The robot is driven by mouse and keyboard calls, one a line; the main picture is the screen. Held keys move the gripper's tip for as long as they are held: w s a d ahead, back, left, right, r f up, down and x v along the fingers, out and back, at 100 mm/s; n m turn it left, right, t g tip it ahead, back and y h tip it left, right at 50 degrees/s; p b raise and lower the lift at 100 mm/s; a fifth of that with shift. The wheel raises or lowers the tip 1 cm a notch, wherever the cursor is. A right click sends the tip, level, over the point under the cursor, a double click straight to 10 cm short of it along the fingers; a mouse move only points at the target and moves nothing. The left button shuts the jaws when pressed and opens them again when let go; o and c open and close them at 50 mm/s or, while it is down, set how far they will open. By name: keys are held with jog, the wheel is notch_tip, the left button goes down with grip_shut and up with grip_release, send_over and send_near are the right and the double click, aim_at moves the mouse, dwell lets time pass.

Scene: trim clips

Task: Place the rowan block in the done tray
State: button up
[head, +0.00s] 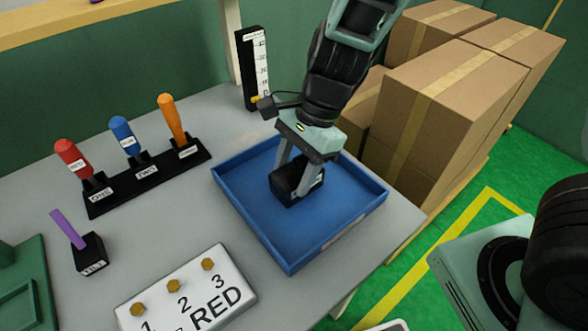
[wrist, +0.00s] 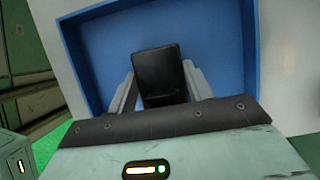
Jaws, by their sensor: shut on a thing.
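A black block (head: 288,184) with a white label on its side is between the fingers of my gripper (head: 295,174) in the head view. The label is too small to read, so I cannot tell its name from it. The gripper is shut on the block, over the inside of a blue tray (head: 338,222). I cannot tell whether the block touches the tray floor. In the wrist view the black block (wrist: 158,74) sits between the two grey fingers (wrist: 158,92), with the blue tray (wrist: 215,45) behind it. The tray's front label is unreadable.
A black rack (head: 108,201) holds red, blue and orange handles. A small black block (head: 90,256) with a purple stick stands left. A white RED panel (head: 186,295) lies in front. A black gauge (head: 250,68) stands behind the tray; cardboard boxes (head: 455,90) are at right.

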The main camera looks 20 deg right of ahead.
jog(key=o, duration=1.1)
jog(key=shift+f, duration=0.1)
jog(key=shift+c, duration=0.2)
jog(key=shift+w+d+r, duration=0.1)
jog(key=shift+r, duration=0.5)
jog(key=p+v, duration=0.2)
jog(key=v, duration=0.9)
jog(key=s+f+n+t+h, duration=0.1)
jog(key=s+n+h, duration=0.2)
jog(key=s+n, duration=1.1)
jog(key=shift+n+t+h, duration=0.3)
jog(key=shift+n+t, duration=0.1)
jog(key=shift+n, duration=3.2)
